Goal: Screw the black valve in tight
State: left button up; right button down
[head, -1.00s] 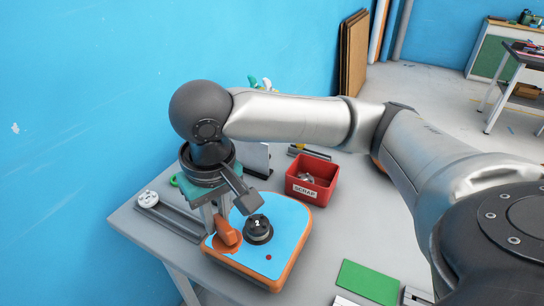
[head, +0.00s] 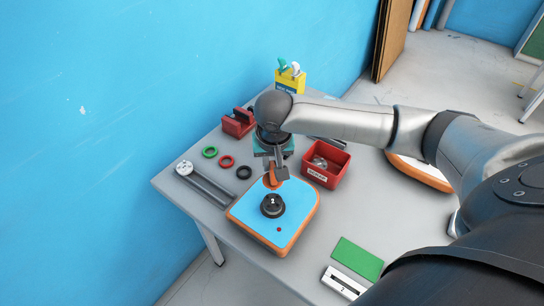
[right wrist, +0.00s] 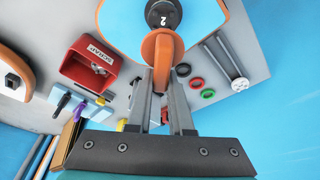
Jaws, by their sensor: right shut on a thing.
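The black valve (head: 272,206), marked with a number, sits upright in the blue board with an orange rim (head: 247,214). It also shows at the top of the right wrist view (right wrist: 163,13). My right gripper (head: 273,178) is shut on an orange tool (right wrist: 158,50) just behind the valve. The tool reaches to the valve's edge in the right wrist view, where its end partly overlaps the valve. I cannot tell how it joins the valve or whether the valve sits tight. My left gripper is not in view.
A red scrap bin (head: 326,164) stands right of the gripper. Green, red and black rings (head: 227,161), a grey rail (head: 208,187) and a red block (head: 238,123) lie to the left. A green card (head: 357,258) lies at the front. The blue wall borders the table.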

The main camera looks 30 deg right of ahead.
jog(key=shift+r+p, duration=0.1)
jog(key=shift+p, duration=0.25)
jog(key=b, duration=0.2)
send_over(272, 194)
jog(key=shift+f, duration=3)
jog(key=shift+p, duration=0.7)
jog(key=shift+p, duration=0.55)
jog(key=shift+p, duration=0.55)
